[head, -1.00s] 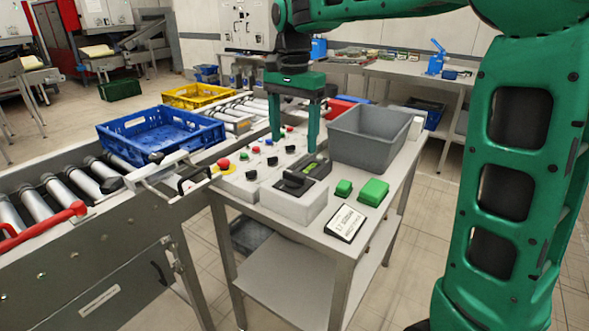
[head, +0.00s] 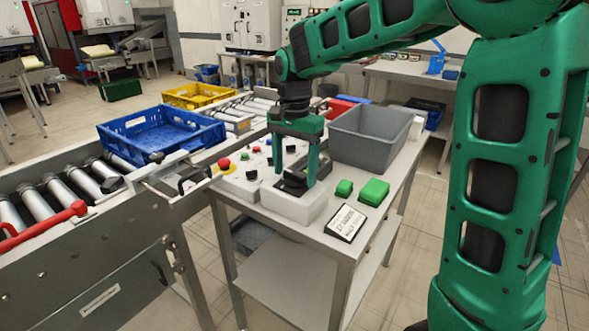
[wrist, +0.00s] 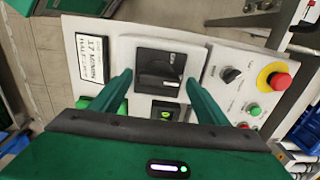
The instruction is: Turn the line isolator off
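The line isolator is a black rotary switch (wrist: 160,72) on a pale box at the front of the control panel (wrist: 228,60). Its dark handle lies roughly across the wrist picture. My gripper (wrist: 158,84) is open, with one green finger on each side of the switch in that view. In the head view my gripper (head: 296,178) is low over the isolator box (head: 292,205), and the fingers hide most of the switch. I cannot tell whether the fingers touch the handle. A small green-lit window (wrist: 166,114) sits beside the switch.
A red emergency button on yellow (wrist: 280,80), a black knob (wrist: 231,75) and a green button (wrist: 253,109) are beside the switch. A grey bin (head: 370,138), green blocks (head: 374,191) and a sign (head: 345,222) share the table. A blue crate (head: 160,130) sits on the conveyor.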

